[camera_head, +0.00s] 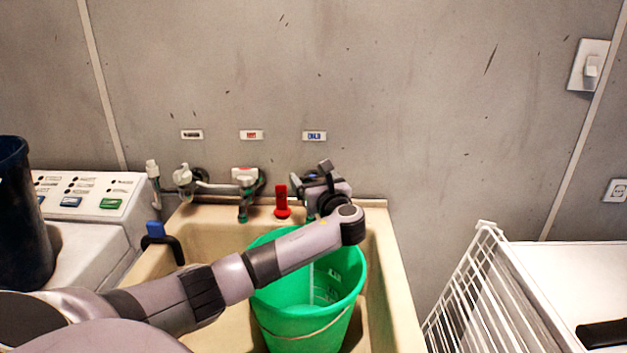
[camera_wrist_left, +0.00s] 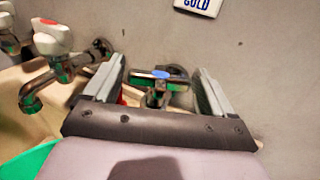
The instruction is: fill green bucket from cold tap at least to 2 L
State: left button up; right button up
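The green bucket (camera_head: 300,319) stands upright in the beige sink (camera_head: 396,290), with pale scale marks on its inner wall. My left forearm crosses over it and hides part of its inside; I see no clear water in it. My left gripper (camera_head: 322,178) is at the wall above the back of the sink, below the blue-lettered COLD label (camera_wrist_left: 200,5). In the left wrist view its two fingers are apart, with the blue-marked cold tap (camera_wrist_left: 155,80) between them and gaps on both sides. In the head view the gripper mostly hides this tap. My right gripper is not in view.
The red-marked tap (camera_head: 245,178) and another tap (camera_head: 184,176) are to the left. A red object (camera_head: 282,204) stands on the sink's back ledge. A blue-and-black fitting (camera_head: 158,236) is at the left rim. A white wire rack (camera_head: 470,290) stands to the right.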

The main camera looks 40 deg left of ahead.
pick_arm(q)
jog(key=shift+o, duration=0.3)
jog(key=shift+d, duration=0.1)
jog(key=shift+s+d, duration=0.15)
jog(key=shift+d, duration=0.05)
jog(key=v, duration=0.6)
jog(key=shift+s+d, duration=0.2)
jog(key=shift+d, duration=0.05)
